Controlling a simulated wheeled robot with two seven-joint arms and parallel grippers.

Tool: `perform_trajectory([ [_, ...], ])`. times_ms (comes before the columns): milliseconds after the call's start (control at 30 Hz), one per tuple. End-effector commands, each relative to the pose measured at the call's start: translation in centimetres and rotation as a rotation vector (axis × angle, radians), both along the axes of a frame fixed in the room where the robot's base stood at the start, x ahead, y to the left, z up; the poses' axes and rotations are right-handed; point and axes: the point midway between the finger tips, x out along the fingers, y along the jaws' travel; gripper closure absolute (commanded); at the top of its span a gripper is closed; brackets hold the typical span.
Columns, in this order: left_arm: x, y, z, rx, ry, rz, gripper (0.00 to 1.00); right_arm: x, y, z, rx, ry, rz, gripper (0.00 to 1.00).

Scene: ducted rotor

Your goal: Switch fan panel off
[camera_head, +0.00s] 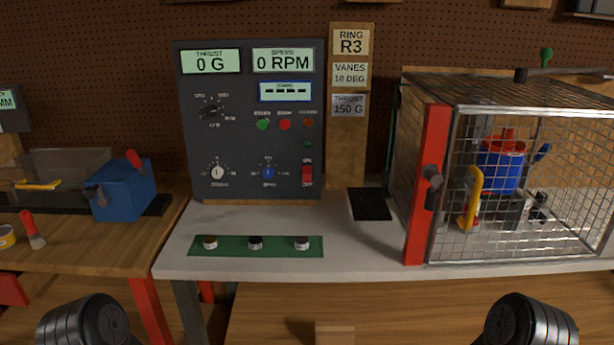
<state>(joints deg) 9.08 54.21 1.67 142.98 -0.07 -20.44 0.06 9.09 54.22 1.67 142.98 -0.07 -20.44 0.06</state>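The dark fan panel (250,135) stands upright at the back of the grey-white bench. Its thrust display (211,61) reads 0 G and its speed display (283,60) reads 0 RPM. A smaller display (286,91) shows dashes. A red switch (307,173) sits at the panel's lower right, with small labels above and below it; its position is too small to tell. A white knob (217,173) and a blue knob (268,173) are to its left, below green and red buttons. Only rounded parts of my two arms show at the bottom; neither gripper's fingers are visible.
A mesh cage (520,185) with a red front post (427,185) stands right of the panel, holding a blue and red rotor (502,165). A green strip (228,246) with several small pieces lies before the panel. A wooden label post (348,150) adjoins the panel.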

Motion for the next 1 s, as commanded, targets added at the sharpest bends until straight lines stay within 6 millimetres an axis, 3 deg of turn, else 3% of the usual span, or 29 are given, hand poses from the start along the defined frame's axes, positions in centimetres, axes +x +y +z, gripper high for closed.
perform_trajectory([
  [500, 0.00, 0.00, 0.00, 0.000, 0.000, 0.000, 0.99, 0.00, 0.00, 0.00, 0.000, 0.000, 0.000, 1.00],
  [1000, 0.00, 0.00, 0.00, 0.000, 0.000, 0.000, 1.00, 0.00, 0.00, 0.00, 0.000, 0.000, 0.000, 1.00],
])
